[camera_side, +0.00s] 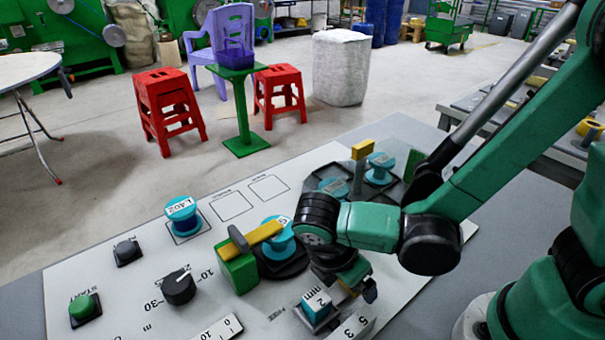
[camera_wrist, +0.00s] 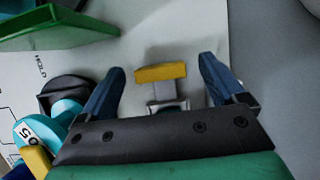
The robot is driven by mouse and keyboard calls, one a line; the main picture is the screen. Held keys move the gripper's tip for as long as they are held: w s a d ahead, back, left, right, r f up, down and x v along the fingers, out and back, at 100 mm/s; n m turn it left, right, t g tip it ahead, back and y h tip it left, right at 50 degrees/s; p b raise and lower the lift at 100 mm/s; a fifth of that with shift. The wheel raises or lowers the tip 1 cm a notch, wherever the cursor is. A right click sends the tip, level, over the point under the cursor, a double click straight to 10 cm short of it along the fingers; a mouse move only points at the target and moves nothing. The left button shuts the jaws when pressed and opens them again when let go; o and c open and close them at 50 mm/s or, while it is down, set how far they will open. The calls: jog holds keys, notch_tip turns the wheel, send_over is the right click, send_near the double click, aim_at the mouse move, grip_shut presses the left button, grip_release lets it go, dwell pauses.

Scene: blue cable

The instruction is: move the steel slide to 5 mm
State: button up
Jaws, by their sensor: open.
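In the wrist view a yellow crossbar handle (camera_wrist: 161,72) stands on a small steel piece (camera_wrist: 167,105), which looks like the slide. My gripper (camera_wrist: 162,66) is open, with one dark blue finger on each side of the handle and a gap to both. In the side view my gripper (camera_side: 348,284) is low over the front right of the panel. A bit of yellow shows between its fingers there, and the rest of the slide is hidden. I cannot read the slide's position.
Left of my gripper stands a green block with a yellow bar (camera_side: 240,268), beside a cyan spool (camera_side: 281,240). Another cyan spool (camera_side: 183,214), a black knob (camera_side: 179,287) and a green button (camera_side: 84,308) are farther left. The wrist view shows a green edge (camera_wrist: 60,30) at upper left.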

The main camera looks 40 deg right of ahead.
grip_shut()
jog(key=shift+d, duration=1.5)
grip_release()
jog(key=shift+a, duration=0.1)
